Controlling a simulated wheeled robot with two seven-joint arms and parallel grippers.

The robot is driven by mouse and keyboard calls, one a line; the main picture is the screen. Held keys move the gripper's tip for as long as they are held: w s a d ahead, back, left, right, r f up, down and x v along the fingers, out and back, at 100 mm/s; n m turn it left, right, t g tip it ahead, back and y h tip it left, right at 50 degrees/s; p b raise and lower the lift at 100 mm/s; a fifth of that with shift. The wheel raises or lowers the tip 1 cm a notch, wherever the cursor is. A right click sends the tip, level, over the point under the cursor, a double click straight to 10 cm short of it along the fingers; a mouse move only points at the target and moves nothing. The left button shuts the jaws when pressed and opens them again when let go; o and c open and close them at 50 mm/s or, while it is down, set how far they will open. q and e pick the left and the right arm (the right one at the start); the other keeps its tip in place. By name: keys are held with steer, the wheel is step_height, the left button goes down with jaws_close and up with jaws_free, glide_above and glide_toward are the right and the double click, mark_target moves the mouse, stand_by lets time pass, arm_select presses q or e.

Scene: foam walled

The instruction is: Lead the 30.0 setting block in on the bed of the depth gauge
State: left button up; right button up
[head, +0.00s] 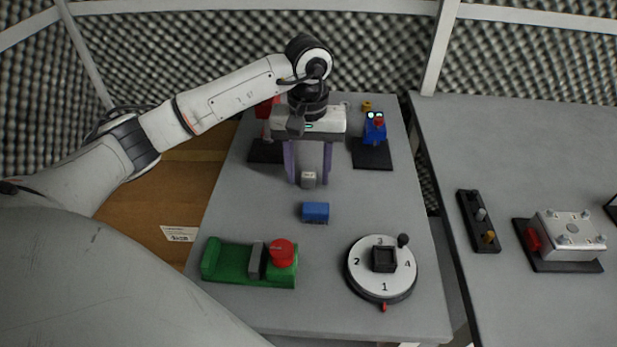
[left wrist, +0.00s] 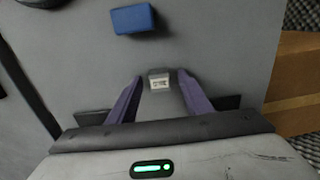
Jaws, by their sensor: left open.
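A small pale grey block (head: 309,179) with a dark-marked label stands on the grey table; it looks like the setting block, but its figures are too small to read for sure. In the left wrist view the block (left wrist: 159,82) shows between the fingertips. My left gripper (head: 309,183) points down with its purple fingers open, one on each side of the block, and no touch is visible. I cannot tell for sure which fixture is the depth gauge; a red device (head: 265,109) on a black base stands behind the gripper, partly hidden. My right gripper is not in view.
A blue block (head: 315,212) lies in front of the gripper. A green fixture (head: 228,262) with a red knob and a numbered dial (head: 365,277) stand at the front. A blue device (head: 372,131) on a black base stands back right. A second table (head: 520,130) is at right.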

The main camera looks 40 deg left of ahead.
arm_select(q)
steer(key=shift+c, duration=0.4)
jaws_close()
steer(key=shift+r, duration=0.1)
